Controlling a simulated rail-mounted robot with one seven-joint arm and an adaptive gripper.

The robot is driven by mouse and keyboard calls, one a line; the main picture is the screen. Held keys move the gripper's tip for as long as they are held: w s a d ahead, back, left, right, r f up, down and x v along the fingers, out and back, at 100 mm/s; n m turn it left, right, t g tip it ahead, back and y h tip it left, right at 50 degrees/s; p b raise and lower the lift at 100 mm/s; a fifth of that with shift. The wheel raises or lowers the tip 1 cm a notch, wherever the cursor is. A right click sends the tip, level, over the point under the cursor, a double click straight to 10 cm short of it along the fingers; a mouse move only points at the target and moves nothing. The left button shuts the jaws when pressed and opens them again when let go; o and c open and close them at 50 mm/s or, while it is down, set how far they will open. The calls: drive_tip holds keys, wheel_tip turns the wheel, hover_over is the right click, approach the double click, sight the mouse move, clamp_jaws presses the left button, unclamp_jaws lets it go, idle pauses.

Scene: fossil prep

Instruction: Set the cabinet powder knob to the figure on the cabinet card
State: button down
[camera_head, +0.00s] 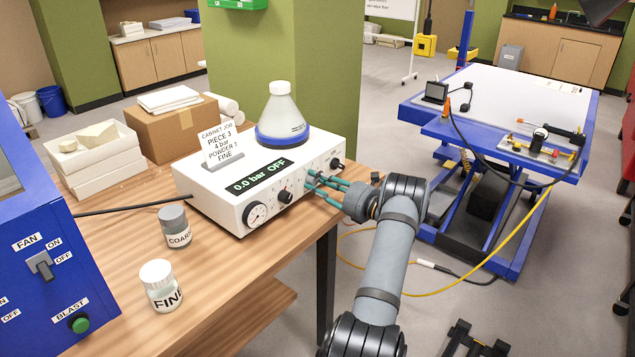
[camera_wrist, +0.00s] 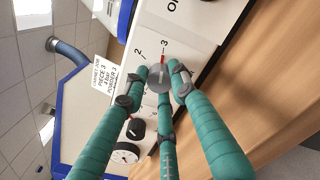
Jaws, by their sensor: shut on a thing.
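The cabinet card (camera_head: 218,146) stands on the white control box (camera_head: 215,198) and reads piece 3, 4 bar, powder 3, fine. It also shows in the wrist view (camera_wrist: 104,80). My gripper (camera_head: 312,181) has teal fingers at the front face of the box. In the wrist view my gripper (camera_wrist: 160,80) is shut around the grey powder knob (camera_wrist: 158,78). The figures 2 and 3 show beside the knob, and a red mark points at the 3. Part of the knob and its other figures are hidden by the fingers.
The box display (camera_head: 256,175) reads 0.0 bar OFF. A dial gauge (camera_head: 256,215) and black knobs (camera_head: 285,197) (camera_head: 337,164) share the front. A blue-white flask (camera_head: 283,117) stands on top. Coarse (camera_head: 176,228) and fine (camera_head: 161,287) jars stand on the wooden table (camera_head: 215,302).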

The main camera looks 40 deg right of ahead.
drive_tip(key=c, duration=1.5)
unclamp_jaws()
drive_tip(key=shift+o, duration=0.5)
drive_tip(key=shift+s, duration=0.1)
drive_tip(key=v, duration=1.2)
